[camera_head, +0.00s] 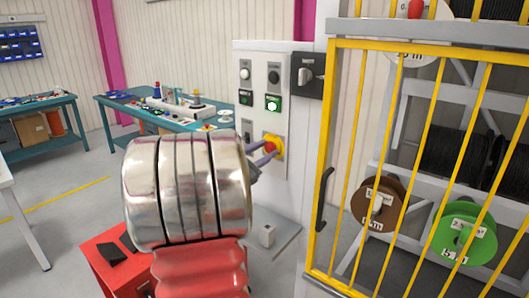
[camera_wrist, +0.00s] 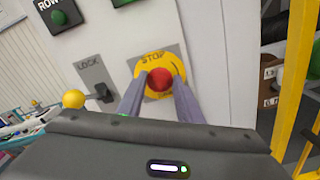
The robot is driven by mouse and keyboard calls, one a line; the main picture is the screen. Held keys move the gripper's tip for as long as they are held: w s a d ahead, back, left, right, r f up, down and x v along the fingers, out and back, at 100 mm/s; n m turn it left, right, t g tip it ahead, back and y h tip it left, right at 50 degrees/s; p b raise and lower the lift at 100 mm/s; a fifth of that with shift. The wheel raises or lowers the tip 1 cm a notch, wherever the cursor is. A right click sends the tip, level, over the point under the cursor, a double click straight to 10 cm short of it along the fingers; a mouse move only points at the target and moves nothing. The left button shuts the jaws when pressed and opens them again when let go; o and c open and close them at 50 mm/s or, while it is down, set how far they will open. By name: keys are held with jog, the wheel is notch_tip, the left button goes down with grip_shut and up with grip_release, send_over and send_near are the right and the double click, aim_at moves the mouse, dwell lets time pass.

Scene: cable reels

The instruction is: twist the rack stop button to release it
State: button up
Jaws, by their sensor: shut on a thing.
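The red stop button (camera_wrist: 160,79) sits on a yellow round plate (camera_wrist: 178,70) marked STOP, on the grey control panel (camera_head: 248,75). In the wrist view my gripper (camera_wrist: 160,84) has one finger on each side of the red button, shut on it. In the head view the button (camera_head: 269,147) shows at the panel's lower right, with my gripper's fingers (camera_head: 265,158) reaching it from the left. My silvery arm hides part of the panel's lower left.
A lock switch (camera_wrist: 103,92) is left of the button. A lit green button (camera_head: 272,104) is above it. The yellow barred gate (camera_head: 333,150) with a black handle (camera_head: 321,200) stands close on the right, before reels. A small shelf (camera_head: 284,240) juts out below.

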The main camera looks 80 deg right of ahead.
jog(key=m, duration=0.5)
jog(key=shift+m, duration=0.3)
dwell(0.4)
jog(key=o, duration=1.1)
jog(key=v, duration=1.4)
jog(key=shift+f, duration=0.1)
jog(key=shift+w, duration=0.1)
